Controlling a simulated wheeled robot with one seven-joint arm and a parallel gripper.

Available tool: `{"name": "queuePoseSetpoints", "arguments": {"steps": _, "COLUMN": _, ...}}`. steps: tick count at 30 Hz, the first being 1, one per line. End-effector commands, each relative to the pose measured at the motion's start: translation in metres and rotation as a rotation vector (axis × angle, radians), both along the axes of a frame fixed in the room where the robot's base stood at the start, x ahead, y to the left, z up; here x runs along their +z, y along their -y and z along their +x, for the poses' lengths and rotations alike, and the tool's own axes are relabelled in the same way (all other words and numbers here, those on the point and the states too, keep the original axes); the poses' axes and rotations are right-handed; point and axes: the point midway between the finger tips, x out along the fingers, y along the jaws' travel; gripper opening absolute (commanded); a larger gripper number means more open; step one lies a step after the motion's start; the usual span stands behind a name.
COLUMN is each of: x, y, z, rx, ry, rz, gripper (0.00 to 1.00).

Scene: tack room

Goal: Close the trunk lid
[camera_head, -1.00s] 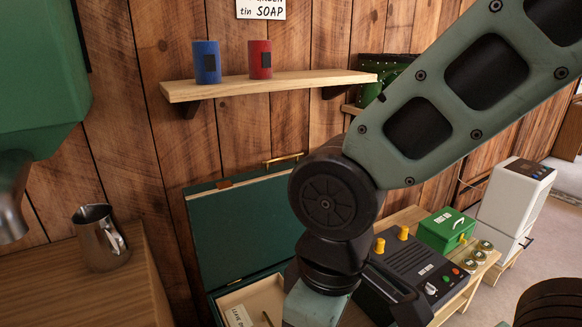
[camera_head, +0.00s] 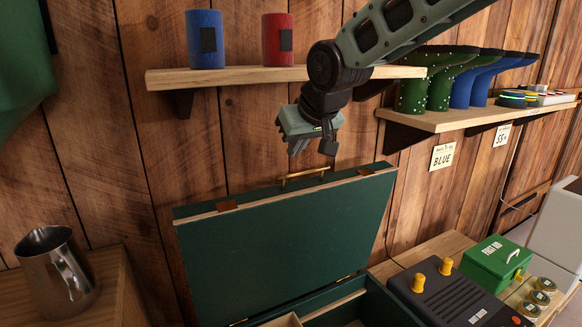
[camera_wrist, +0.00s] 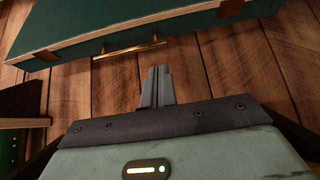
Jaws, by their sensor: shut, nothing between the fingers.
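The green trunk lid (camera_head: 285,235) stands raised, nearly upright, in front of the plank wall in the head view. A brass handle (camera_head: 303,177) is on its top edge. The open trunk body (camera_head: 375,307) shows below the lid, with pale wooden dividers inside. My gripper (camera_head: 296,150) is shut and empty, just above the handle and apart from it. In the wrist view, the shut fingers (camera_wrist: 157,72) point toward the lid edge (camera_wrist: 80,50), near the brass handle (camera_wrist: 130,49), with wall planks behind.
A shelf (camera_head: 240,77) with a blue tin (camera_head: 206,40) and a red tin (camera_head: 277,40) is close to my arm. Boots (camera_head: 465,85) stand on a right shelf. A metal jug (camera_head: 58,270) stands left; a black device (camera_head: 455,300) and green box (camera_head: 495,263) stand right.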

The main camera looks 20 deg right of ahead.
Motion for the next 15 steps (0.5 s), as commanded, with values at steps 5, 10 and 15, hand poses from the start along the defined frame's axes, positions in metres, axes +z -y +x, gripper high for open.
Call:
{"name": "queuePoseSetpoints", "arguments": {"steps": 5, "x": 0.000, "y": 0.005, "z": 0.013, "rx": -0.015, "ry": 0.021, "rz": 0.001, "gripper": 0.00}}
{"name": "queuePoseSetpoints", "arguments": {"steps": 10, "x": -0.019, "y": 0.002, "z": 0.027, "rx": -0.015, "ry": 0.018, "rz": -0.001, "gripper": 0.00}}
{"name": "queuePoseSetpoints", "arguments": {"steps": 15, "x": -0.043, "y": -0.002, "z": 0.046, "rx": -0.015, "ry": 0.017, "rz": 0.000, "gripper": 0.00}}
